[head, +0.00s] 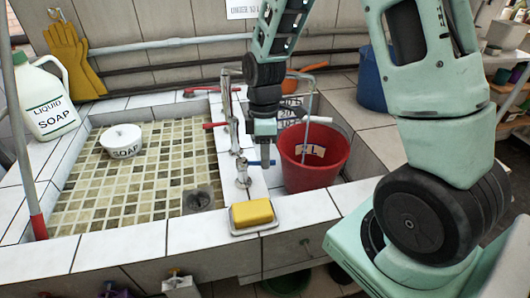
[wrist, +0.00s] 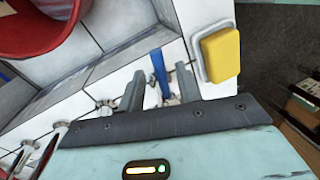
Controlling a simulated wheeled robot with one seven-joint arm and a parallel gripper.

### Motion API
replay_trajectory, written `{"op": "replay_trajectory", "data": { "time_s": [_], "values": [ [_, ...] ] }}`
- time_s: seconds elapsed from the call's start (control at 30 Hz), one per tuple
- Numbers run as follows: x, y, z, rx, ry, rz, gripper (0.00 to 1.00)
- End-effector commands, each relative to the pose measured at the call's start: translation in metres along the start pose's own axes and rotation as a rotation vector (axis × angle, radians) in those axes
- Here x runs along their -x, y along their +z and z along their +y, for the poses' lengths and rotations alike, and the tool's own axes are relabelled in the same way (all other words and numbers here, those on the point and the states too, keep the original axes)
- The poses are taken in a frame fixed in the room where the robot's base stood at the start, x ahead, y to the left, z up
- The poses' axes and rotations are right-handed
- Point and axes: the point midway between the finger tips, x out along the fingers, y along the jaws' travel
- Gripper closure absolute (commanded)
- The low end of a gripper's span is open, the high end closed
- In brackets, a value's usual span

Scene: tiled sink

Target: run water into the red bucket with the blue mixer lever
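The blue mixer lever (head: 262,162) sticks out to the right from the metal mixer (head: 243,172) on the tiled ledge. My gripper (head: 265,150) points down at this lever from above. In the wrist view, the blue lever (wrist: 159,70) shows between the two separated fingers of my gripper (wrist: 160,88), with gaps on both sides. Whether a finger touches it, I cannot tell. The red bucket (head: 314,160) stands upright just right of the lever, and its rim shows top left in the wrist view (wrist: 45,40). I see no running water.
A yellow sponge (head: 252,212) lies in a dish in front of the mixer. A red lever (head: 214,125) sits farther back. The tiled basin (head: 130,185) with a soap tub (head: 121,143) is left. A blue bin (head: 371,85) stands behind right.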

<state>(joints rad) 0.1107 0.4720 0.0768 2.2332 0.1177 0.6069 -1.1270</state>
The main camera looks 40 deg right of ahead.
Motion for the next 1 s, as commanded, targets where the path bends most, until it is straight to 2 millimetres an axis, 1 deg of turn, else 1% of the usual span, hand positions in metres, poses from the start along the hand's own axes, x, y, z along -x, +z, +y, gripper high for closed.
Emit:
{"op": "replay_trajectory", "data": {
  "time_s": [0.23, 0.37, 0.47, 0.8, 1.0],
  "values": [
    [0.001, 0.0, 0.0, 0.0, -0.001, -0.001, 0.66],
    [0.012, 0.0, 0.0, 0.0, 0.002, 0.001, 0.66],
    [0.029, 0.0, 0.001, 0.001, 0.004, 0.002, 0.66],
    [0.109, 0.0, 0.001, 0.001, 0.006, 0.003, 0.66],
    [0.148, 0.0, 0.001, 0.0, 0.004, 0.002, 0.66]
  ]
}}
